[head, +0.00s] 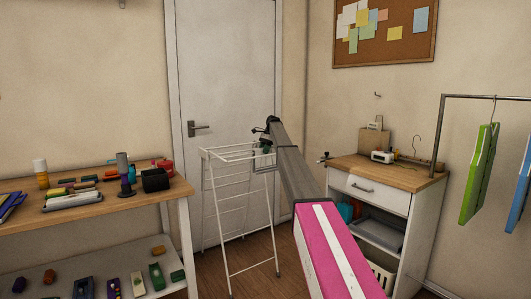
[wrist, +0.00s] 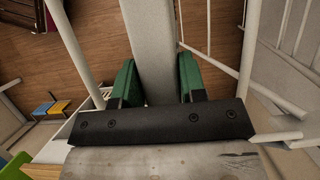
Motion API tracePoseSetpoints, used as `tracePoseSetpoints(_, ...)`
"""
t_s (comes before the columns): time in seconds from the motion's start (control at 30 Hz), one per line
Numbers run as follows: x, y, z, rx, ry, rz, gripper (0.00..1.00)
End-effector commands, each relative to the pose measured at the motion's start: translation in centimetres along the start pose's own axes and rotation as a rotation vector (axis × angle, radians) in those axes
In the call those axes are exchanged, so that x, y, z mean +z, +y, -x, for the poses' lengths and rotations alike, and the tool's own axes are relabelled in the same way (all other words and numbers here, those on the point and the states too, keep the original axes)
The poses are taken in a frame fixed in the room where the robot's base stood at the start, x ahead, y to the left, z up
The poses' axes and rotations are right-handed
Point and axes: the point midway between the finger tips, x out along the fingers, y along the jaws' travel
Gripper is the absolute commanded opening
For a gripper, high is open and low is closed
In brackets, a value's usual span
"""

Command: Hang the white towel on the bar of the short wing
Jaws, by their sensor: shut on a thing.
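My gripper (head: 264,145) is at the upper right end of the white drying rack (head: 208,192) in the head view. In the wrist view its green fingers (wrist: 157,82) are shut on a flat pale strip, which I take to be the white towel (wrist: 152,35). The towel runs away from the fingers toward the top edge of that view. In the head view I cannot make out the towel apart from the white rack. White rack bars (wrist: 248,45) pass on both sides of the fingers. I cannot tell which bar is the short wing's, or whether the towel touches one.
A white door (head: 225,60) is behind the rack. A wooden workbench (head: 90,212) with tools is at left. A white cabinet (head: 375,196) with a wooden top stands at right, beside a metal rail (head: 485,97) with hanging green and blue items. Floor shows around the rack.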

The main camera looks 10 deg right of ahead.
Motion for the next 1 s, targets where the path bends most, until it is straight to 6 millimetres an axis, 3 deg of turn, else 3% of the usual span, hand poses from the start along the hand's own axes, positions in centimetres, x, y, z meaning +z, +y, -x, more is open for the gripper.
tracePoseSetpoints(0.9, -0.24, -0.01, -0.63, 0.000, 0.000, 0.000, 0.00)
tracePoseSetpoints(0.93, -0.24, -0.01, -0.63, 0.000, 0.000, 0.000, 0.48)
tracePoseSetpoints(1.0, -0.24, -0.01, -0.63, 0.000, 0.000, 0.000, 0.64)
